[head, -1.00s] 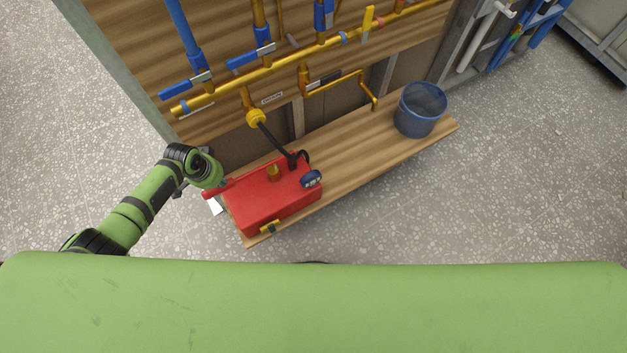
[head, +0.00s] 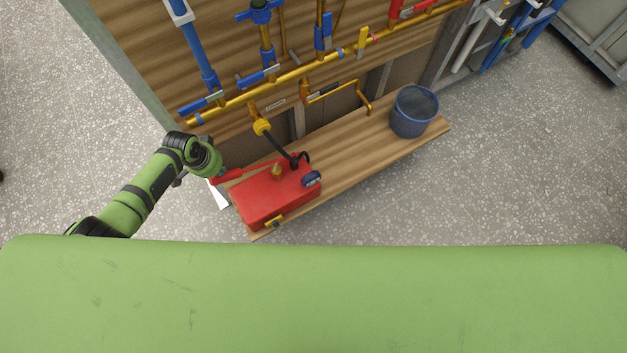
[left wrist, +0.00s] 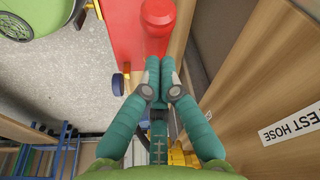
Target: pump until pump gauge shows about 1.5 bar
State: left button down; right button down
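The red pump box (head: 268,200) sits on the wooden shelf, with a red lever handle (head: 238,173) reaching out to the left. Its dark blue gauge (head: 312,179) is on the right side; the reading is too small to make out. My left gripper (head: 184,179) is at the lever's outer end, mostly hidden by its wrist. In the left wrist view, the teal fingers (left wrist: 160,64) are together, just at the rounded red lever end (left wrist: 158,14). Nothing shows between them; whether they touch the lever is unclear. My right gripper is not in view.
A black hose (head: 279,143) joins the pump to a yellow fitting (head: 261,126) under the yellow pipes. A blue bucket (head: 413,111) stands on the shelf's right end (head: 440,128). Blue-handled valves (head: 258,76) are on the panel above. The floor in front is clear.

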pick_arm(q)
notch_tip(320, 180, down, 9)
jog(key=b, duration=0.8)
notch_tip(320, 180, up, 9)
jog(key=p, duration=0.9)
jog(key=shift+r, duration=0.2)
jog(key=shift+f, duration=0.1)
